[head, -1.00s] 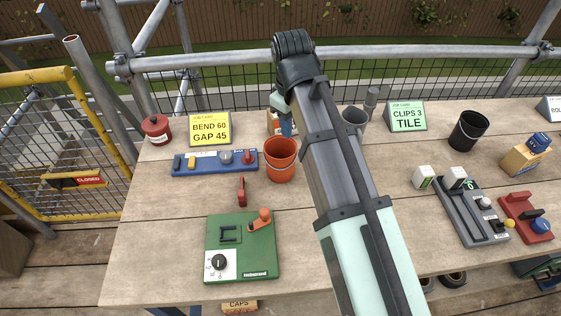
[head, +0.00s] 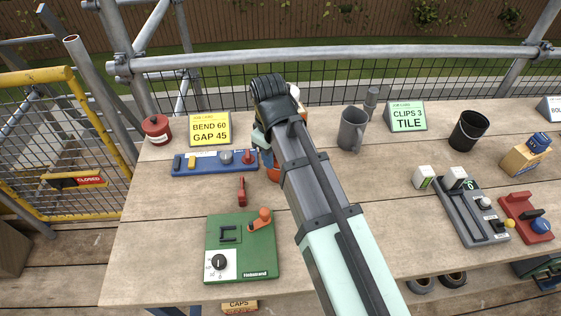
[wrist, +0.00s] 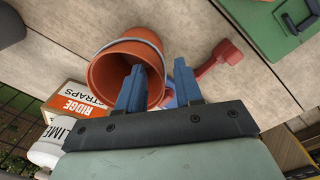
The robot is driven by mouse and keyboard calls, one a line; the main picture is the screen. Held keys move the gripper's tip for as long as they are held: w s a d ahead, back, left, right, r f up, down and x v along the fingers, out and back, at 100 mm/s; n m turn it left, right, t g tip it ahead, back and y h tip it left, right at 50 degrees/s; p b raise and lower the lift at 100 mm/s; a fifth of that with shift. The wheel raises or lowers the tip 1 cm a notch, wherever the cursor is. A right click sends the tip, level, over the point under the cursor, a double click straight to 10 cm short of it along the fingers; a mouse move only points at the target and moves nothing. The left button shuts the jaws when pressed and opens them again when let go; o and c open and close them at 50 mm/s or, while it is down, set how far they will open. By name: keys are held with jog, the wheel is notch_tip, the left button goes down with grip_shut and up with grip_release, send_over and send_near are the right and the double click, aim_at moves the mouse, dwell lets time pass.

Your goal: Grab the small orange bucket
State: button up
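The small orange bucket (wrist: 108,77) stands open on the table and shows large in the wrist view. In the head view only a sliver of the bucket (head: 273,174) shows, as my arm hides the rest. My gripper (wrist: 158,82) has two blue fingers spread apart with nothing clamped. In the wrist view one finger overlaps the bucket's mouth and the other lies just outside its right rim. I cannot tell whether either touches it. In the head view my gripper (head: 267,153) is over the bucket, its fingers mostly hidden.
A green box (head: 242,246) sits in front. A RIDGE STRAPS box (wrist: 77,101) is close beside the bucket.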

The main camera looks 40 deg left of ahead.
aim_at(272, 176)
jog(key=shift+f, duration=0.35)
jog(key=shift+w+a+f, duration=0.1)
jog(key=shift+a+f, duration=0.05)
jog(key=shift+f, duration=0.7)
jog(key=shift+a+f, duration=0.2)
jog(key=shift+f, duration=0.6)
jog(key=shift+w+a+f, duration=0.1)
jog(key=shift+a+f, duration=0.05)
jog(key=shift+f, duration=0.7)
grip_shut()
